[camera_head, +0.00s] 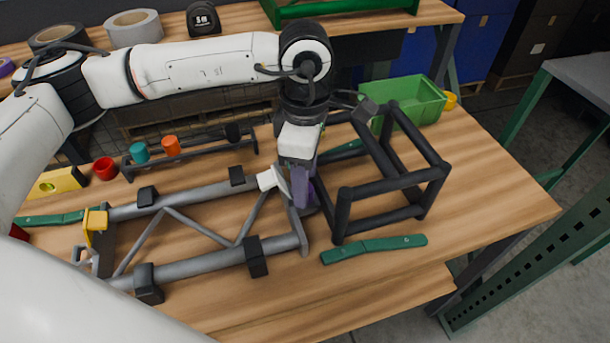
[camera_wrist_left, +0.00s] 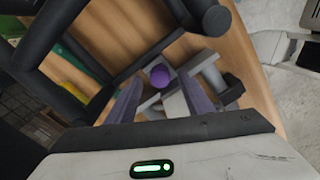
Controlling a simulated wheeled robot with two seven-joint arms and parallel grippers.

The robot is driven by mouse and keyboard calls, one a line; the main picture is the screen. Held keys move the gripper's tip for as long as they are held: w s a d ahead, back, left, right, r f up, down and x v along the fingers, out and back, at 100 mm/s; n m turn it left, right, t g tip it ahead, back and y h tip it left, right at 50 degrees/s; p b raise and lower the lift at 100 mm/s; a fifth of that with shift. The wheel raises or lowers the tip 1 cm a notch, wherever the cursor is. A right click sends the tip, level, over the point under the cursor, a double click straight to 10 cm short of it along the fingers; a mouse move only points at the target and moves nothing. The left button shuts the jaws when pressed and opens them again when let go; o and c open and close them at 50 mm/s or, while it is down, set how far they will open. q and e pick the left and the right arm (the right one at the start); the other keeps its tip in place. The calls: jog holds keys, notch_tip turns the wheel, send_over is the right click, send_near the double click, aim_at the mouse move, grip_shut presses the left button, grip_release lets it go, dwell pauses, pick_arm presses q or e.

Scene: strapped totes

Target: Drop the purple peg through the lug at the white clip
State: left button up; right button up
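My left gripper (camera_head: 302,200) points down at the right end of a grey tubular frame (camera_head: 190,262), close to the white clip (camera_head: 270,178). Its two purplish fingers stand apart in the left wrist view (camera_wrist_left: 160,88). The round head of the purple peg (camera_wrist_left: 159,74) shows between and beyond the fingertips, with a visible gap on each side. In the head view the purple peg (camera_head: 312,196) is partly hidden behind the fingers. Its shaft and the lug are hidden, so I cannot tell whether it sits in the lug. My right gripper is not in view.
A black cube frame (camera_head: 342,215) stands close right of my left gripper. A rack holds teal (camera_head: 139,152) and orange (camera_head: 171,146) pieces. A yellow clip (camera_head: 95,222) is at left.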

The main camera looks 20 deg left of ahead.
pick_arm(q)
jog(key=shift+r, duration=0.15)
notch_tip(320, 180, up, 10)
jog(key=shift+b, duration=0.3)
